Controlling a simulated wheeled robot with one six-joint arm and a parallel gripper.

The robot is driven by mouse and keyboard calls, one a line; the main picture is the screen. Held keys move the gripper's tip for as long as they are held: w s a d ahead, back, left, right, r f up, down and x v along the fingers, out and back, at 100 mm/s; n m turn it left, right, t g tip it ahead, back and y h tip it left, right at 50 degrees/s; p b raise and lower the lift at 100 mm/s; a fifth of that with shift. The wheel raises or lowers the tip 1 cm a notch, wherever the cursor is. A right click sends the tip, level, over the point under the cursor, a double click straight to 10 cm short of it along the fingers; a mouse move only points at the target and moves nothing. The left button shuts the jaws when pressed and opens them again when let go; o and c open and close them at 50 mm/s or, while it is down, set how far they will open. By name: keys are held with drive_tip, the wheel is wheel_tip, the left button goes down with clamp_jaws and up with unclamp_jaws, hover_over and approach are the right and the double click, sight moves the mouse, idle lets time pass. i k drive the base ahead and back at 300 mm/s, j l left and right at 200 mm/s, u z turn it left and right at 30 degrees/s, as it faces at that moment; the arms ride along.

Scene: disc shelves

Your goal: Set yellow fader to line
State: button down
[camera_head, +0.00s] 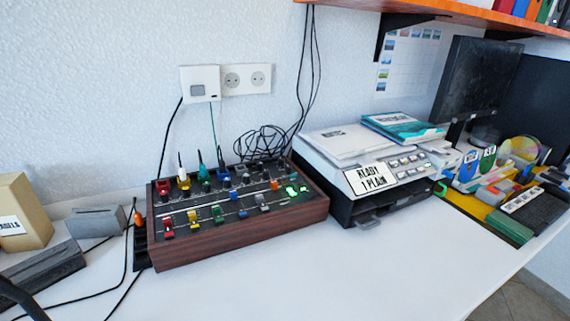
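A mixer-like control box (240,237) with dark wood sides and a black top stands on the white desk against the wall. A yellow fader (193,217) sits in the front row of its top, between a red fader (168,226) and a green fader (217,214). A pale line runs across the panel behind this row. The yellow fader looks to be on the near side of the line; its exact slot position is too small to tell. Another yellow piece with a white lever (182,178) stands in the back row. My gripper is not in view.
A printer-like machine (374,179) with a label reading "READY 1 PLAIN" stands right of the box. Black cables and a grey block (96,221) lie left of it. A cardboard box (24,208) is at far left. The desk in front is clear.

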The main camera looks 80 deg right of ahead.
sight(191, 215)
drive_tip(key=z, duration=0.4)
drive_tip(key=j+z, duration=0.1)
drive_tip(key=z, duration=0.3)
drive_tip(key=k+z, duration=0.1)
drive_tip(key=z, duration=0.75)
drive_tip(key=k+j, duration=0.05)
